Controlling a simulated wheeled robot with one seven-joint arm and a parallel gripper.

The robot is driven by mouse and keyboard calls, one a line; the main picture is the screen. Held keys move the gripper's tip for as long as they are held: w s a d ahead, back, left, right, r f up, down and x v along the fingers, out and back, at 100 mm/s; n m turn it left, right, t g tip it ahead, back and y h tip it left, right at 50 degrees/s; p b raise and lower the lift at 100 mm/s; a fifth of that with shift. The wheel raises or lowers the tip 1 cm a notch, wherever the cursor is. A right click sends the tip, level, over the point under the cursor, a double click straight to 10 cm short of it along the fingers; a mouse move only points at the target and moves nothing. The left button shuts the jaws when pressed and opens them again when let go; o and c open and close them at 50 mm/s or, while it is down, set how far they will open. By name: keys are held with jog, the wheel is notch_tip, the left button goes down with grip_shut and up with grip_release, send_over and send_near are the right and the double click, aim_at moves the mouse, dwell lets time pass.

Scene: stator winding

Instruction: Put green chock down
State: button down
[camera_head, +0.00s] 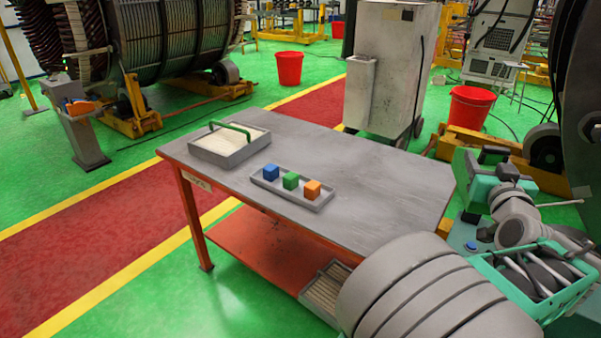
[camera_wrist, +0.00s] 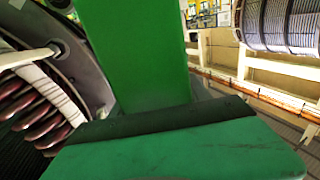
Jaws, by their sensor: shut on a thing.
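The green chock (camera_wrist: 150,65) fills the middle of the wrist view, very close to the lens. It shows as an upright green block rising from a wide green part with a dark strip along its edge. My gripper (camera_head: 480,172) is at the right in the head view, beyond the right end of the table, small and partly hidden by my wrist. It is shut on the chock. The fingertips do not show clearly in either view. What lies beneath the chock is hidden.
A grey table (camera_head: 385,185) bears a tray (camera_head: 268,188) with blue, green and orange cubes and a box (camera_head: 220,153) with a green handle. Its right part is clear. A large dark round machine (camera_head: 580,100) stands at the far right; coils (camera_wrist: 38,100) show in the wrist view.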

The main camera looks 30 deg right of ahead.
notch_tip(320, 180, down, 9)
jog(key=b, duration=0.6)
jog(key=shift+r, duration=0.1)
jog(key=w+a+f+p, duration=0.1)
jog(key=w+a+f, duration=0.1)
jog(key=w+f, duration=0.4)
jog(key=w+a+f+p, duration=0.1)
jog(key=w+a+f, duration=0.1)
jog(key=w+f, duration=0.4)
jog(key=shift+w+a+f, duration=0.35)
jog(key=shift+w+a, duration=0.05)
jog(key=shift+w, duration=0.15)
jog(key=shift+f, duration=0.2)
jog(key=c, duration=0.5)
grip_release()
